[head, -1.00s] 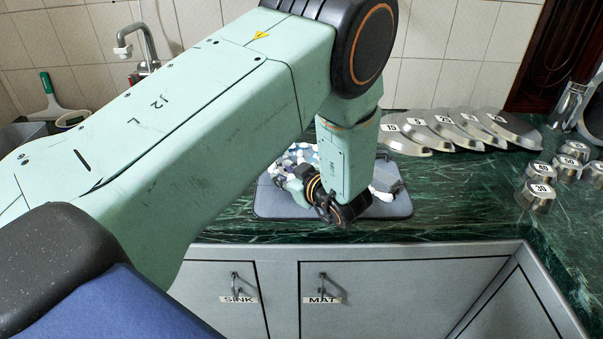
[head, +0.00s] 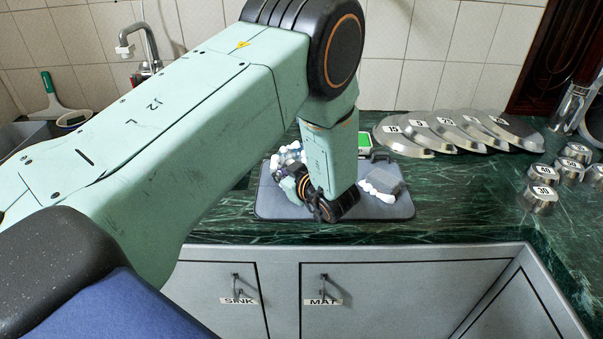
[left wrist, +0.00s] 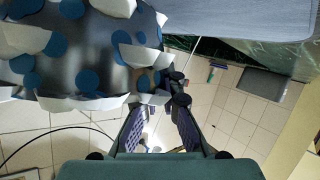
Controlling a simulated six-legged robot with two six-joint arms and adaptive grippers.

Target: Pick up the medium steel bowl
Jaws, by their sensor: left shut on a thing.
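A shiny, dark steel piece with white patches and blue dots, which I take for the medium steel bowl (left wrist: 85,50), fills the upper left of the left wrist view. In the head view the bowl (head: 291,153) is a speckled white and blue shape over the left part of the mat, mostly hidden by my arm. My left gripper (head: 289,181) is low over the mat, its fingers pointing left. My right gripper is not in view.
The grey-blue mat (head: 390,210) lies on the green marble counter (head: 455,205). A grey block (head: 388,178) with white lumps (head: 376,190) sits at its right. A green-screened device (head: 364,142) stands behind. Steel lids (head: 405,139) and numbered weights (head: 541,196) are at right.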

